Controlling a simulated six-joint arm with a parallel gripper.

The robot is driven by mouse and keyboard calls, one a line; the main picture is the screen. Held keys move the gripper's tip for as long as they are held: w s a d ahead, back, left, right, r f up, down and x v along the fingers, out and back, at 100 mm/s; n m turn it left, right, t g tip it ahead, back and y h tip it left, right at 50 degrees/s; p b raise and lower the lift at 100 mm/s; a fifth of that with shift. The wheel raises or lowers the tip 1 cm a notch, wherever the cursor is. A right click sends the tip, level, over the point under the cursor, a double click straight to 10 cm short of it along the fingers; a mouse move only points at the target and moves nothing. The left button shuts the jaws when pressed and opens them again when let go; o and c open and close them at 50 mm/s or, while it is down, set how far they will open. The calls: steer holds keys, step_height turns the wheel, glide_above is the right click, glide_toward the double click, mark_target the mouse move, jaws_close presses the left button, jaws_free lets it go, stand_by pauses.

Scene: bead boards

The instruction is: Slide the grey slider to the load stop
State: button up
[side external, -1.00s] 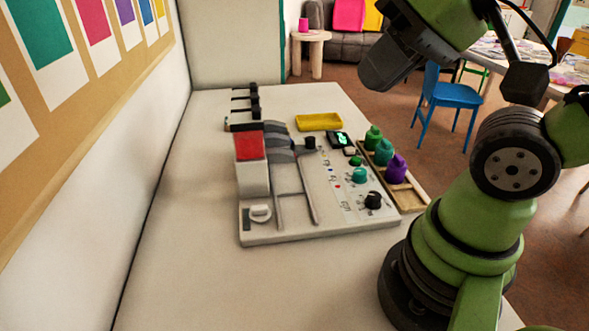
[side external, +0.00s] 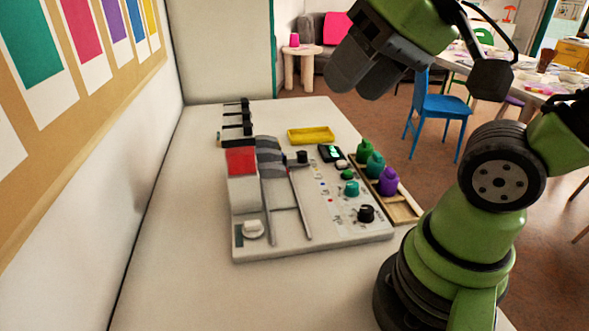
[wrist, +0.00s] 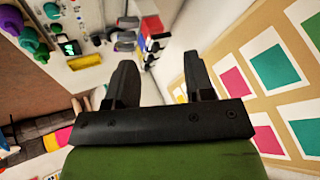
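The light grey board (side external: 330,232) lies on the white table, with a dark grey banded, curved piece (side external: 269,152) at the far end of its tracks. Whether this piece is the grey slider is unclear. A black knob (side external: 302,156) sits at the far end of the thin right-hand slot. The small printed labels are unreadable, so I cannot pick out the load stop. My gripper (side external: 350,76) is high above and to the right of the board, touching nothing. In the wrist view my gripper (wrist: 160,75) has its two fingers wide apart and nothing between them.
A red-topped block (side external: 241,161) and a white knob (side external: 253,229) are on the board's left. Teal (side external: 352,188) and black (side external: 366,213) knobs are on its right. A yellow tray (side external: 311,135) lies behind. A wooden rack (side external: 404,211) holds coloured pegs. The near table is clear.

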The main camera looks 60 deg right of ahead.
steer(key=w+d+r+m+g+h, duration=0.15)
steer(key=w+d, duration=0.25)
steer(key=w, duration=0.4)
steer(key=m+g, duration=0.5)
glide_above(303, 153)
step_height(303, 153, down, 19)
step_height(303, 153, down, 10)
steer(key=shift+w+d+f, duration=0.1)
steer(key=shift+w+f, duration=0.05)
steer(key=shift+f, duration=0.05)
jaws_close()
